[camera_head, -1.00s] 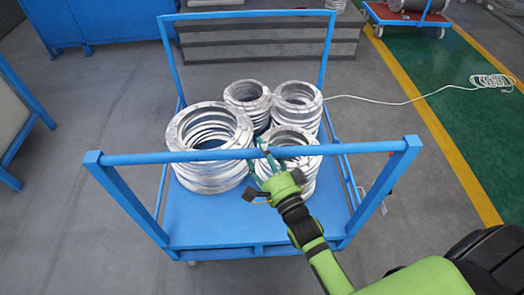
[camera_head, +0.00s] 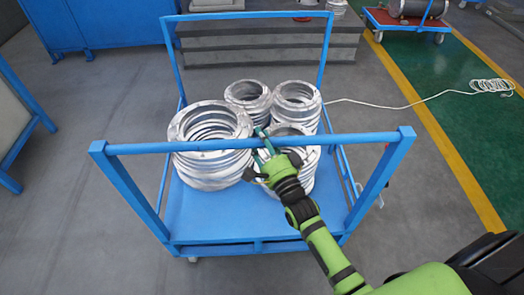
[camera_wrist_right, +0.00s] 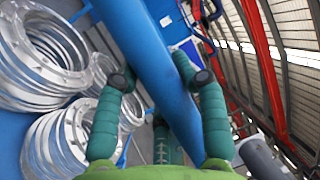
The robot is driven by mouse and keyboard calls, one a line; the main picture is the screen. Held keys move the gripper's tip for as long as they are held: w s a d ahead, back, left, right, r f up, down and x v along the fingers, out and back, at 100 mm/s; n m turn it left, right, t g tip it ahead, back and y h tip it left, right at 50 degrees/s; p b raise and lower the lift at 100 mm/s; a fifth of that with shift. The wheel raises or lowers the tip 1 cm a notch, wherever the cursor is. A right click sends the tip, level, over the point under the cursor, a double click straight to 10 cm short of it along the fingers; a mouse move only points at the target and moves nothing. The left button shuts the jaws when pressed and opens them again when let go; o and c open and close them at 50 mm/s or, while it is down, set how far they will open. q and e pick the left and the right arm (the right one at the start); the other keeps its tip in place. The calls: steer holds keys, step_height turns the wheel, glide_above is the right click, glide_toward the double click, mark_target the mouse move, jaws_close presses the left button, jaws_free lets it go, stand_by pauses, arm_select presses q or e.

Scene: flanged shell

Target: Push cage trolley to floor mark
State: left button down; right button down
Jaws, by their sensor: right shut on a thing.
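The blue cage trolley (camera_head: 215,232) stands in front of me in the head view, with upright frames at its near and far ends. Several stacks of silvery flanged rings (camera_head: 210,150) stand on its deck. My right gripper (camera_head: 264,143) is shut on the near top rail, right of its middle. In the right wrist view, the blue rail (camera_wrist_right: 150,50) runs between the two green fingers of this gripper (camera_wrist_right: 155,75). My left gripper is not in view. I cannot tell which marking is the floor mark.
A yellow line (camera_head: 440,130) borders a green floor strip on the right. A white cable (camera_head: 420,101) lies across them. Grey stacked blocks (camera_head: 270,42) stand close behind the trolley. A red and blue cart (camera_head: 400,20) stands at far right.

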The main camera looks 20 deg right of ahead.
steer(key=shift+w+d+f, duration=0.1)
steer(key=shift+w+f, duration=0.15)
steer(key=shift+w, duration=0.25)
steer(key=shift+w+d+f, duration=0.1)
steer(key=shift+w+f, duration=0.1)
steer(key=shift+w, duration=0.3)
steer(key=c, duration=1.1)
jaws_free()
steer(key=shift+f, duration=0.15)
steer(key=o, duration=0.4)
steer(key=shift+s, duration=0.25)
steer(key=shift+c, duration=0.2)
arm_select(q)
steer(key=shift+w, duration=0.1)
arm_select(e)
steer(key=r+v, duration=0.1)
steer(key=v, duration=1.2)
steer(key=shift+s+a+r, duration=0.15)
